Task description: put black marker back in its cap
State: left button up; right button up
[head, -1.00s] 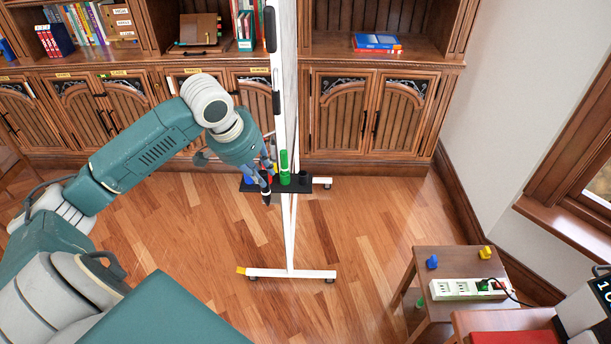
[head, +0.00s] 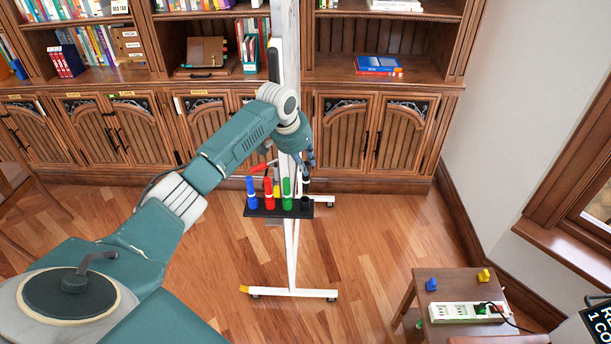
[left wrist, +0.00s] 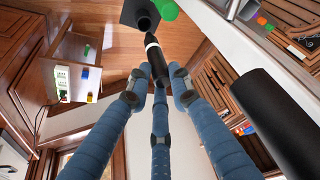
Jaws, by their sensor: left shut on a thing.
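My left gripper (head: 308,158) is shut on the black marker (head: 306,183), which points down over the right end of the black tray (head: 268,211). The black cap (head: 306,203) stands open end up in that tray, just below the marker. In the left wrist view, the fingers (left wrist: 156,88) close around the black marker (left wrist: 156,62), with its white band and tip towards the open cap (left wrist: 144,20). The tip looks close to the cap; I cannot tell whether they touch. My right gripper is out of view.
Green (head: 287,193), red (head: 268,194) and blue (head: 252,192) markers stand left of the cap. The tray is on a white stand (head: 291,260). A large dark cylinder (left wrist: 285,120) fills the wrist view's right side. A small table (head: 455,278) holds a power strip (head: 465,312).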

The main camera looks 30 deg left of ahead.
aim_at(304, 177)
pick_arm(q)
jog(key=f, duration=0.1)
jog(key=f+p, duration=0.1)
jog(key=f, duration=0.3)
jog(key=shift+s+f, duration=0.2)
jog(key=shift+s, duration=0.15)
jog(key=shift+w+f, duration=0.1)
jog(key=shift+f, duration=0.15)
jog(key=shift+w+a+f, duration=0.1)
jog(key=shift+w+a, duration=0.05)
jog(key=shift+w, duration=0.05)
jog(key=o, duration=0.9)
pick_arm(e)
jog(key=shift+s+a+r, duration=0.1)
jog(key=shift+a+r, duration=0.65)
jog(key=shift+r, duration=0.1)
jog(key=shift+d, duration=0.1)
pick_arm(q)
jog(key=shift+s+r, duration=0.1)
jog(key=shift+r, duration=0.1)
jog(key=b+v, duration=0.1)
jog(key=v, duration=1)
jog(key=shift+s+r, duration=0.15)
jog(key=shift+r, duration=0.2)
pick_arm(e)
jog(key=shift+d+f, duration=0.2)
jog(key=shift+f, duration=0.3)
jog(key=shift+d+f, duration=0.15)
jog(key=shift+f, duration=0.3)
